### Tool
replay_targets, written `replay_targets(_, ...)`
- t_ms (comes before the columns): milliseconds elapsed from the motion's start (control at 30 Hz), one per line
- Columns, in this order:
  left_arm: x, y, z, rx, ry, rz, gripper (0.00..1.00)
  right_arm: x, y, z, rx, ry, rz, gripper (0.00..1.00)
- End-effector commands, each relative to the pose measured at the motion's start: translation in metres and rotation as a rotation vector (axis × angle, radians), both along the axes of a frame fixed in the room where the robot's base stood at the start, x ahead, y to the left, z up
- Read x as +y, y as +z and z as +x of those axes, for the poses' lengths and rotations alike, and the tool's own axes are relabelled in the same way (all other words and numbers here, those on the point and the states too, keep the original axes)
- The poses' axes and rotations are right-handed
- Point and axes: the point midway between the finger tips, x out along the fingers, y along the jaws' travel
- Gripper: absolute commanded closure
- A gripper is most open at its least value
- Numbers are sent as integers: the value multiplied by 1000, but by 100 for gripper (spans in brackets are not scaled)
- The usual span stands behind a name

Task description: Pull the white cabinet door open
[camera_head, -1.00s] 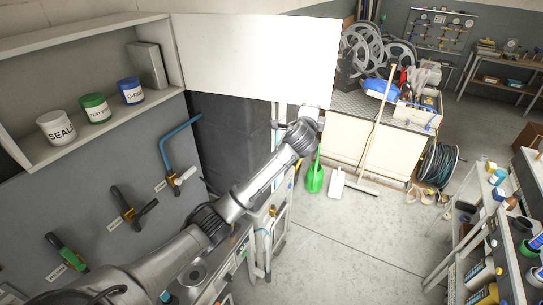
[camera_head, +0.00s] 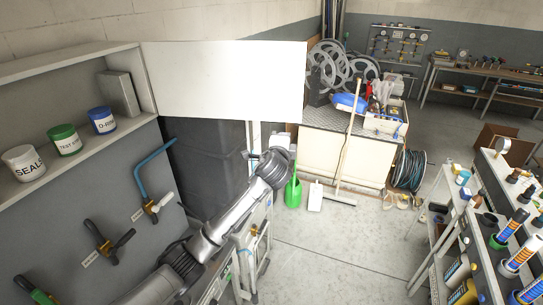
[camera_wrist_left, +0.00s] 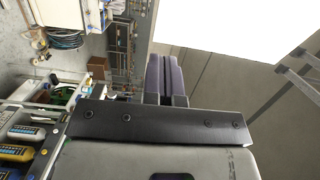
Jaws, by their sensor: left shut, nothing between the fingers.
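The white cabinet door (camera_head: 225,82) stands swung out from the right end of the open wall cabinet (camera_head: 130,118). My left arm reaches up from the lower left, its wrist just below the door's lower right corner. In the left wrist view my left gripper (camera_wrist_left: 165,72) is shut and empty. A bright white panel, apparently the door (camera_wrist_left: 235,25), fills the upper right there, apart from the fingers in the picture. My right gripper is not in view.
Labelled tubs (camera_head: 64,140) and a grey box (camera_head: 118,93) stand in the cabinet. Tools hang on the grey panel below. A dark cabinet (camera_head: 205,155) is behind my arm.

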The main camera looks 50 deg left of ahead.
Motion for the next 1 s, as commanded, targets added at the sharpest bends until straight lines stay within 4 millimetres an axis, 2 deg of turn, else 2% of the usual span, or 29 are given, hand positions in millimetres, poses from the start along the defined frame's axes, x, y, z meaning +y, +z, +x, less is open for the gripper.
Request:
replay_targets(33, -6, -6, -8, 0, -2, 0, 100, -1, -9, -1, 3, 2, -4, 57)
replay_targets(100, -14, -5, -17, -1, -2, 1, 100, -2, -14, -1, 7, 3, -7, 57)
replay_targets(300, -35, -5, -42, 0, -2, 0, 100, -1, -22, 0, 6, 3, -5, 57)
replay_targets(500, -48, -4, -58, 1, -1, 0, 100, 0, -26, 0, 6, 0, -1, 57)
replay_targets(1000, -54, -3, -66, -22, 0, -35, 100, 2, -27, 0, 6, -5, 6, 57)
